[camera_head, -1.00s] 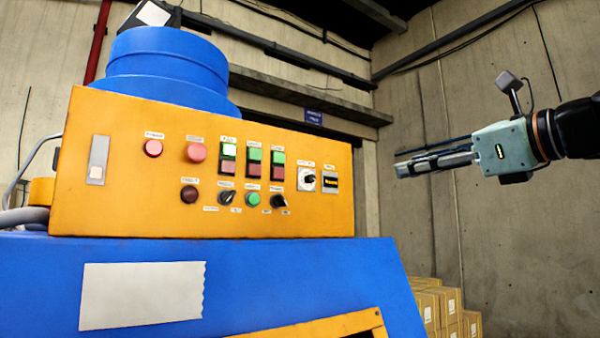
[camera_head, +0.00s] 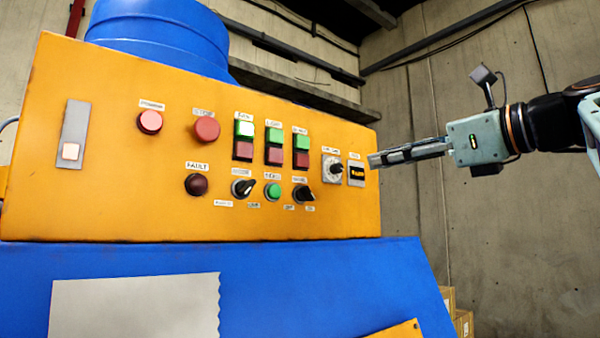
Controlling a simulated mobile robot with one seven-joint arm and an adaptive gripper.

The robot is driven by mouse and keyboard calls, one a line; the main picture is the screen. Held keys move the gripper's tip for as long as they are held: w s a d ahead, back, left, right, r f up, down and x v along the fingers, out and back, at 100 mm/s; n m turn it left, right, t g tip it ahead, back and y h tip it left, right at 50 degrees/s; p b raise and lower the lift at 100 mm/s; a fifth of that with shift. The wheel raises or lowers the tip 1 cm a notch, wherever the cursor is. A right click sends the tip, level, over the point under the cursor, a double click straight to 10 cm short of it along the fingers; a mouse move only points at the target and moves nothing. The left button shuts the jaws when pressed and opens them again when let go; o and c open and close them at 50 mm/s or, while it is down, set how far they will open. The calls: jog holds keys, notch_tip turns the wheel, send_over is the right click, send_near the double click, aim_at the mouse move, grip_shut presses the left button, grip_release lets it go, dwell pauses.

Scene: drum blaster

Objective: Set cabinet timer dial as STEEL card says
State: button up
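The orange control panel (camera_head: 110,200) fills the left and middle of the view. Near its right end is a dial with a black knob on a pale square plate (camera_head: 334,169), likely the timer dial. Its label and scale are too small to read. A small dark display with lit orange characters (camera_head: 356,173) sits just right of it. My gripper (camera_head: 374,160) is right of the panel, its fingers pointing left towards the dial, with no visible contact. Its fingers are seen side-on, so their opening is unclear. I see no readable STEEL card.
Red buttons (camera_head: 206,129), green-and-red button pairs (camera_head: 274,146) and black selector knobs (camera_head: 304,193) crowd the panel left of the dial. A blank-looking white sheet (camera_head: 135,306) is on the blue front below. Cartons (camera_head: 463,322) stand at lower right.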

aim_at(341, 167)
jog(key=p+x, duration=0.2)
jog(key=x, duration=0.8)
jog(key=shift+w+a, duration=0.2)
jog(key=shift+w, duration=0.1)
grip_shut()
